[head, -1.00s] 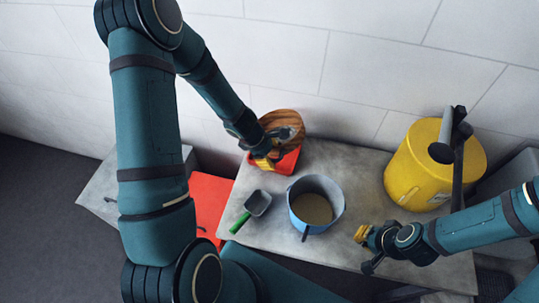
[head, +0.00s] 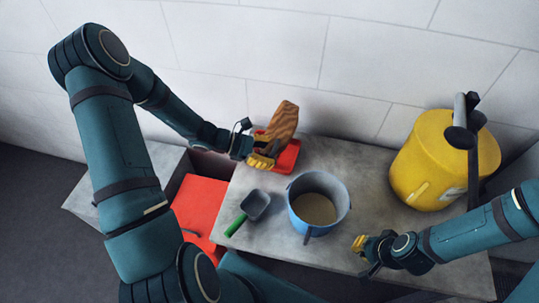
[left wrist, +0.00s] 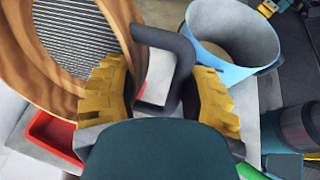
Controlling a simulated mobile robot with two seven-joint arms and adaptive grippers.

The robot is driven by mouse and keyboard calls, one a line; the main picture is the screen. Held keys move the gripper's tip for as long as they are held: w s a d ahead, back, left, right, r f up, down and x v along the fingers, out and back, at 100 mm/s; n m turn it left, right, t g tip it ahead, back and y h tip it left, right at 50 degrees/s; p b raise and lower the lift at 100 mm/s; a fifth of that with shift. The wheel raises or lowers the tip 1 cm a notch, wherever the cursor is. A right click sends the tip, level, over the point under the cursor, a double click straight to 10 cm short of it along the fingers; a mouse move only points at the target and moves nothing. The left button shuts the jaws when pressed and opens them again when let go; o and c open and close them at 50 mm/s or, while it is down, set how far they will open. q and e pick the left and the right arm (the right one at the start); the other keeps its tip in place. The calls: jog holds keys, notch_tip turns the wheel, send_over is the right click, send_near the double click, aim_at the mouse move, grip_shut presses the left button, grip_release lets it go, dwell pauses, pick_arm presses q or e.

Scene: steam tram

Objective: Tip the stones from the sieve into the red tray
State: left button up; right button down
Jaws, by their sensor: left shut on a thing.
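The sieve (head: 281,122) has a wooden rim and stands steeply tilted, nearly on edge, over the red tray (head: 288,160) by the wall. My left gripper (head: 262,160) is shut on the sieve's dark handle (left wrist: 160,40). In the left wrist view, the grey mesh (left wrist: 75,38) shows inside the rim and the red tray's edge (left wrist: 55,137) shows below it. I see no stones; most of the tray floor is hidden. My right gripper (head: 361,244) is empty near the table's front edge; its opening is too small to judge.
A blue pot (head: 318,205) with sandy contents stands mid-table. A grey scoop with a green handle (head: 248,211) lies left of it. A yellow bin (head: 443,163) stands at the right. A red box (head: 200,205) is left of the table.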

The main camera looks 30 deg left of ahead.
jog(key=shift+w+r+p, duration=0.1)
jog(key=shift+r+p, duration=0.25)
jog(key=shift+r, duration=0.4)
jog(key=shift+d+r+p, duration=0.1)
jog(key=shift+r+p, duration=0.5)
jog(key=shift+r, duration=0.15)
pick_arm(q)
jog(key=shift+s+a+r+m+g+y+p, duration=0.15)
jog(key=shift+r+m+g+y+p, duration=0.45)
jog(key=shift+y, duration=1.45)
jog(key=shift+w+a+r+m+g+y+p, duration=0.15)
jog(key=shift+g+y+p, duration=0.7)
jog(key=shift+y, duration=1.15)
jog(key=shift+s+a+r+m+g+y+p, duration=0.2)
jog(key=shift+r+g+y+p, duration=0.25)
jog(key=shift+y+p, duration=1.1)
jog(key=shift+y+b, duration=0.5)
jog(key=shift+y, duration=0.1)
pick_arm(e)
notch_tip(320, 180, up, 5)
jog(key=shift+r, duration=0.15)
pick_arm(q)
jog(key=shift+w+r, duration=0.1)
jog(key=shift+r, duration=0.05)
